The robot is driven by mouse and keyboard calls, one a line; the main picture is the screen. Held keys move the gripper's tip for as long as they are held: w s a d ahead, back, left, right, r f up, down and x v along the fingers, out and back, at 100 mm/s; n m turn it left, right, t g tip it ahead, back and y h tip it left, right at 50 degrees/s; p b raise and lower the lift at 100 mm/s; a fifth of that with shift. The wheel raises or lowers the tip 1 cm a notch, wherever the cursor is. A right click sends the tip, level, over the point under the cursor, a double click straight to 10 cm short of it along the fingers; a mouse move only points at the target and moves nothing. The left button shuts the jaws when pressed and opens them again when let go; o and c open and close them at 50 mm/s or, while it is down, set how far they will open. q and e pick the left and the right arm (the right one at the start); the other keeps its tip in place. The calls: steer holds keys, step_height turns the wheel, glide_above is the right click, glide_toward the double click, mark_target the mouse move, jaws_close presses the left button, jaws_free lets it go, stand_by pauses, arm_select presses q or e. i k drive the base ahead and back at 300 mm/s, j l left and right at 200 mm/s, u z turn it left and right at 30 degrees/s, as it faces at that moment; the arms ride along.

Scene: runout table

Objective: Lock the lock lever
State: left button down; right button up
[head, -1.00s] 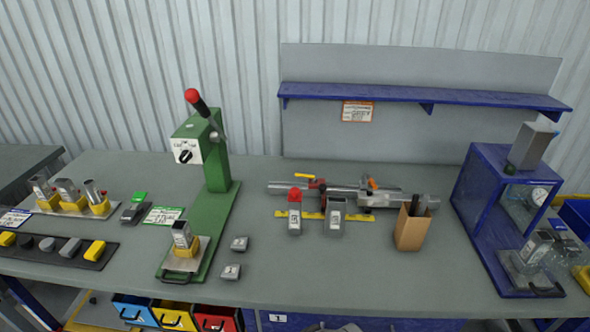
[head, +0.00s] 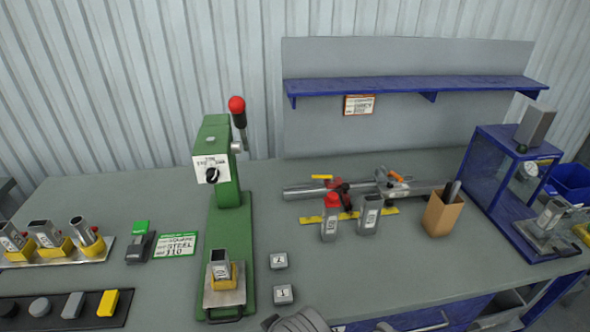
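No part is labelled as the lock lever, and I cannot tell which lever it is. A pipe fixture (head: 312,192) lies at the back middle of the table, with a small yellow lever (head: 321,177) lying nearly flat at its left and an orange lever (head: 396,176) at its right. A green press (head: 228,200) stands left of the middle. It carries a dark, nearly upright lever with a red knob (head: 236,104) and a dial plate with a black knob (head: 212,176).
Two grey parts, one with a red top (head: 331,218), stand before the fixture. A brown box (head: 441,213) and a blue frame (head: 490,190) are to the right. Small grey blocks (head: 283,294) lie beside the press. The right front table is mostly clear.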

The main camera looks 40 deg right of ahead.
mark_target(331, 179)
steer(key=i+j+z, duration=0.1)
steer(key=z, duration=2.65)
